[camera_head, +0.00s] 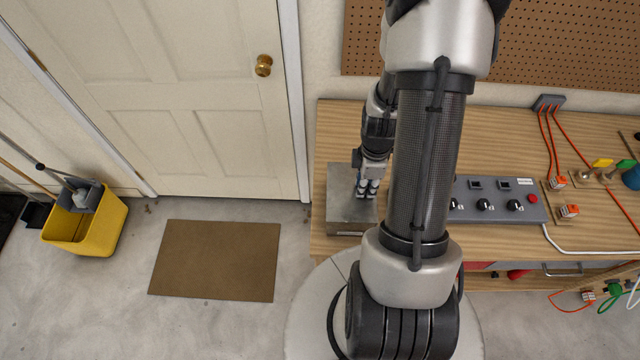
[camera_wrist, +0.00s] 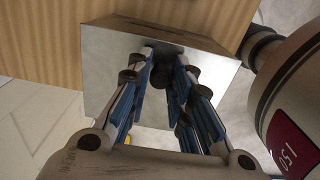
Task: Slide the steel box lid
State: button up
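The steel box (camera_head: 345,209) stands on the left end of the wooden workbench, a grey metal block with a flat top. My gripper (camera_head: 367,190) points down over the box's top. In the wrist view the shiny steel lid (camera_wrist: 103,45) fills the space beyond my fingers and mirrors them. My gripper (camera_wrist: 163,95) shows two blue-padded fingers with a gap between them. A dark round shape shows between the fingers; I cannot tell whether it is a part of the lid or a reflection. Whether the fingertips touch the lid is unclear.
A grey control panel (camera_head: 500,200) with knobs sits right of the box, partly behind my arm. Orange cables and plugs (camera_head: 569,211) lie farther right. A door (camera_head: 190,100), brown mat (camera_head: 215,260) and yellow bucket (camera_head: 85,232) are to the left.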

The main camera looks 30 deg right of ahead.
jog(key=o, duration=0.3)
jog(key=shift+o, duration=0.2)
jog(key=shift+r, duration=0.1)
jog(key=shift+r+p, duration=2.55)
jog(key=shift+r, duration=0.85)
jog(key=shift+w+a, duration=0.1)
